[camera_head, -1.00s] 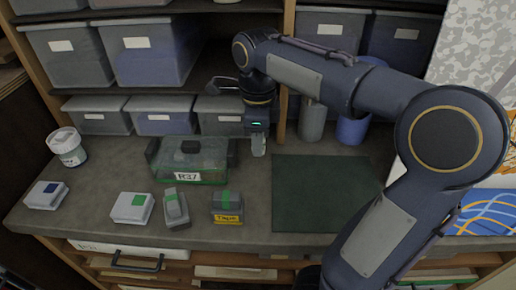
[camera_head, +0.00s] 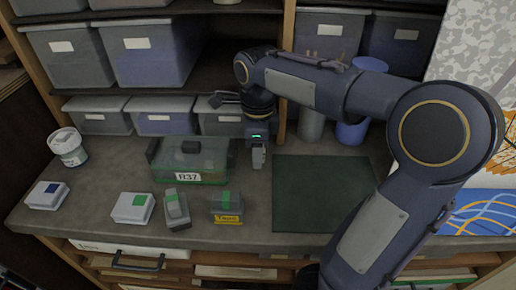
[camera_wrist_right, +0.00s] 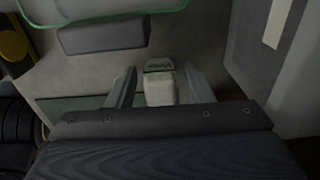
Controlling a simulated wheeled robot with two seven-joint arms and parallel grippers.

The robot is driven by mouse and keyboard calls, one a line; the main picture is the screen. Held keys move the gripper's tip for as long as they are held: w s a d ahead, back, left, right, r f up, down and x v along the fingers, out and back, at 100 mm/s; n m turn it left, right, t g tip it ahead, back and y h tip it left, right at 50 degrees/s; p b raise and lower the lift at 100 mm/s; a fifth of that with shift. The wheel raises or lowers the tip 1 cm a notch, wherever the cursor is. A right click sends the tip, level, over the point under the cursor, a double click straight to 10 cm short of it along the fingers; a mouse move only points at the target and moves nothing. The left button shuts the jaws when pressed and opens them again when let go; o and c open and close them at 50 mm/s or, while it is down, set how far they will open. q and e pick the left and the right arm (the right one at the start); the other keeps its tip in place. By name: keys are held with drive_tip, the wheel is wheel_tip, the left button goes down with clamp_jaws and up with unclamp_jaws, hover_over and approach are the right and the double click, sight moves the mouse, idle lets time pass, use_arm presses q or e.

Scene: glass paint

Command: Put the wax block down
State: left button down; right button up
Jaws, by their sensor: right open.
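In the head view my right gripper (camera_head: 258,158) points down just right of the green box. The block cannot be made out there, and I cannot tell what it rests on. My left gripper is not in view.
A see-through green box (camera_head: 160,163) marked R37 stands on the counter, with a dark green mat (camera_head: 322,195) to the right. Several small blocks lie along the front, including one with a yellow tag (camera_head: 227,206). A white tub (camera_head: 68,148) stands left. Grey bins line the back.

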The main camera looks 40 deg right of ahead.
drive_tip(key=shift+f+b, duration=0.35)
drive_tip(key=shift+b, duration=0.05)
wheel_tip(320, 180, up, 8)
drive_tip(key=shift+r+p, duration=0.1)
drive_tip(key=shift+p, duration=0.65)
